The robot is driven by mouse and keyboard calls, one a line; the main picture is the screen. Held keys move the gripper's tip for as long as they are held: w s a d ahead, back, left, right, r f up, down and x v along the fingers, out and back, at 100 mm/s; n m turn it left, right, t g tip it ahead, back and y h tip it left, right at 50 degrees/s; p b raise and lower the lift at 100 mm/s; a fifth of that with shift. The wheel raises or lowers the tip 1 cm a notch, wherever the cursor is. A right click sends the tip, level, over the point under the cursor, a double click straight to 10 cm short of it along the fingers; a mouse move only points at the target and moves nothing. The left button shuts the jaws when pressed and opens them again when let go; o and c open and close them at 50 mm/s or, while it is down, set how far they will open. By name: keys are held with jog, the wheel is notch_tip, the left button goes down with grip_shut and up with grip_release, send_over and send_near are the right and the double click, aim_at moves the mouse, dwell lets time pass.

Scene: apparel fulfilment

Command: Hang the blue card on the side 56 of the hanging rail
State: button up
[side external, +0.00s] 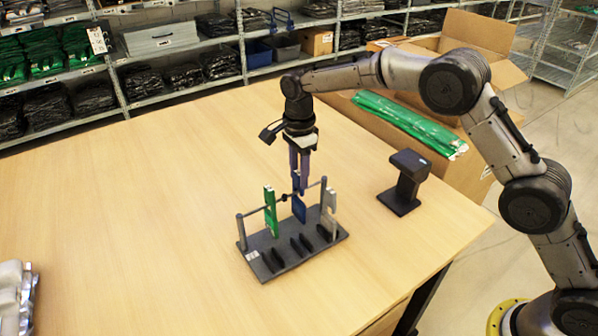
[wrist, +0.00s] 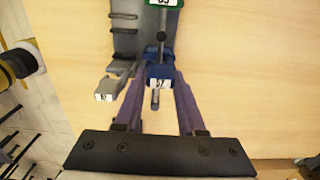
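The blue card (side external: 299,208) hangs upright on the hanging rail (side external: 262,209), on the right-hand stretch past a dark divider knob (side external: 284,198). In the wrist view the blue card (wrist: 160,74) shows its top with a small white number label. My gripper (side external: 300,188) points straight down over it. In the wrist view my purple fingers (wrist: 160,80) stand on either side of the blue card, close to its edges. Whether they press on it cannot be told. A green card (side external: 270,212) hangs on the rail's other side, left of the knob.
A grey labelled piece (side external: 329,212) stands at the right end of the dark base (side external: 274,266), which has several black slots. A black scanner-like stand (side external: 404,182) is on the table to the right. A silvery package (side external: 16,296) lies at the left edge. The table is otherwise clear.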

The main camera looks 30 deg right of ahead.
jog(key=o, duration=0.5)
jog(key=shift+o, duration=0.2)
